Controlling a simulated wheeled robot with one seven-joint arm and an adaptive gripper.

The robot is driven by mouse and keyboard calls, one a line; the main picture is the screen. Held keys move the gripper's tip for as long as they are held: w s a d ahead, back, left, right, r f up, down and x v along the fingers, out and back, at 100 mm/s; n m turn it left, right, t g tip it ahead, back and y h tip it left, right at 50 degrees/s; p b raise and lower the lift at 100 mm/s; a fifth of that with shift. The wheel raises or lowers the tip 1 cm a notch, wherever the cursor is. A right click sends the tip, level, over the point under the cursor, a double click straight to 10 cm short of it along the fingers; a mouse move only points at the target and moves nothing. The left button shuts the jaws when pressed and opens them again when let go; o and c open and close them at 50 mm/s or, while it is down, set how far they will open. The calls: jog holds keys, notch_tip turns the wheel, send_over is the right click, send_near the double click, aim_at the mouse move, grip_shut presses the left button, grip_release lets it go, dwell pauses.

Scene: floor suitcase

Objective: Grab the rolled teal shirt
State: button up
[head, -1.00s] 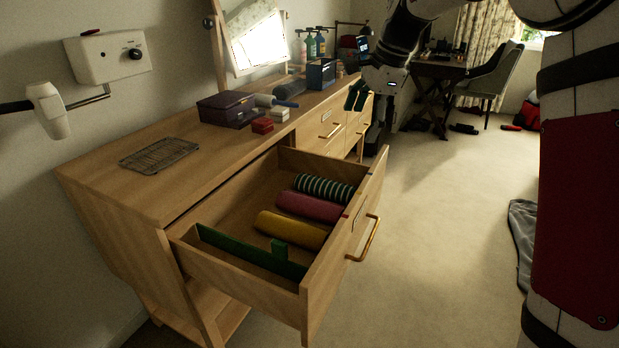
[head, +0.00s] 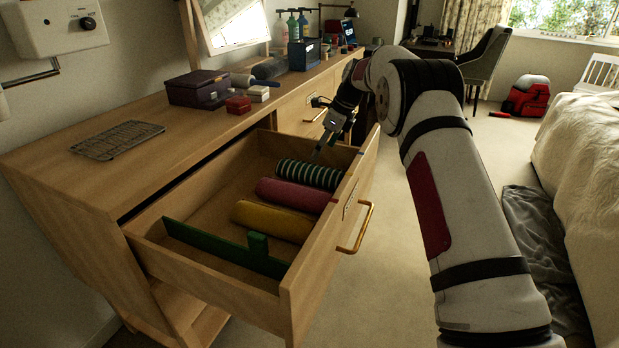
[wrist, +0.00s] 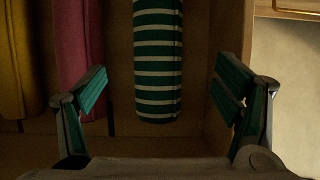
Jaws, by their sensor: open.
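The rolled teal shirt (head: 309,174), dark teal with pale stripes, lies in the open drawer, the farthest of the rolls there. It also shows in the wrist view (wrist: 158,60), its near end at the picture's middle. My gripper (head: 319,150) is tilted down over the drawer, close to this roll. In the wrist view my gripper (wrist: 163,108) is open, with one finger on each side of the roll's line and gaps on both sides. Nothing is held. I cannot tell how far above the roll the fingertips are.
A magenta roll (head: 292,195) lies beside the teal one, then a yellow roll (head: 272,221) and a green divider (head: 215,246). The drawer's front panel (head: 332,235) stands right of the rolls. A purple box (head: 197,88) and red blocks (head: 238,104) are on the dresser top.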

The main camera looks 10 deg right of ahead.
aim_at(315, 167)
jog(key=b+x, duration=0.1)
jog(key=x, duration=0.4)
jog(key=shift+f, duration=0.25)
jog(key=x, duration=0.1)
jog(key=b+x, duration=0.1)
jog(key=x, duration=0.1)
jog(key=b+x, duration=0.1)
jog(key=x, duration=0.1)
jog(key=shift+s+d+f, duration=0.15)
jog(key=shift+s+f, duration=0.1)
jog(key=shift+s, duration=0.1)
jog(key=c, duration=1.4)
